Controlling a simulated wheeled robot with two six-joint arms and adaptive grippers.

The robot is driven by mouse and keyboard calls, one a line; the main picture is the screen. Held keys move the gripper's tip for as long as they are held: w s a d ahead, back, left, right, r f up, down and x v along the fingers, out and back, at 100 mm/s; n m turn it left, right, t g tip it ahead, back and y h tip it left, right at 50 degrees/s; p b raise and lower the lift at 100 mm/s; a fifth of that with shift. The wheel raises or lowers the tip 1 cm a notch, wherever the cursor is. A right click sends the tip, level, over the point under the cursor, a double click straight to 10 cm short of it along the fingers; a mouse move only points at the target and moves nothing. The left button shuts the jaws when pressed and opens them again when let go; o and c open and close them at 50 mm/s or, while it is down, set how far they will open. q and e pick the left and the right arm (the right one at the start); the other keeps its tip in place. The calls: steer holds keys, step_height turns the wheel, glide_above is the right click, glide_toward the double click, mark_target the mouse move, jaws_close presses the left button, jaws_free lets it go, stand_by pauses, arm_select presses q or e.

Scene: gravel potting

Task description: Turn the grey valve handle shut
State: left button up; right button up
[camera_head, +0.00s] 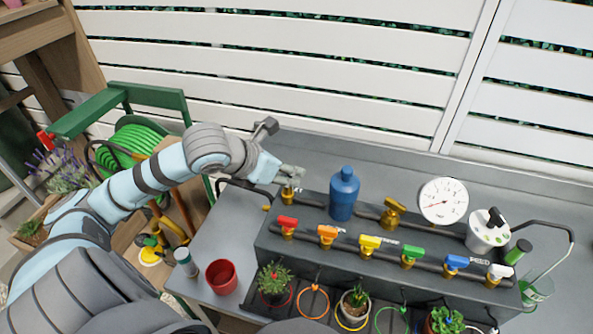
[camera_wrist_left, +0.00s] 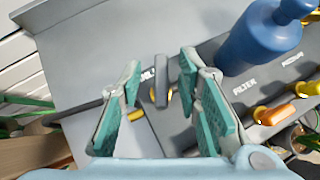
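The grey valve handle (camera_wrist_left: 161,93) shows in the left wrist view as an upright-looking bar over a brass body. My left gripper (camera_wrist_left: 161,72) is open, with one green-padded finger on each side of the handle and a gap to each. In the head view my left gripper (camera_head: 290,172) is over the brass valve (camera_head: 288,192) at the back left of the dark manifold box (camera_head: 340,244). There the gripper hides most of the grey handle. My right gripper is in neither view.
A blue bottle (camera_head: 343,194) stands just right of the valve. Several coloured valves, such as the red one (camera_head: 287,223), line the box front. A round gauge (camera_head: 443,201) and a white timer (camera_head: 488,232) stand to the right. A red pot (camera_head: 221,276) stands front left.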

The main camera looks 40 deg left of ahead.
arm_select(q)
steer(key=shift+s+r, duration=0.25)
steer(key=shift+s, duration=0.2)
steer(key=c, duration=0.6)
steer(key=shift+w, duration=0.1)
jaws_close()
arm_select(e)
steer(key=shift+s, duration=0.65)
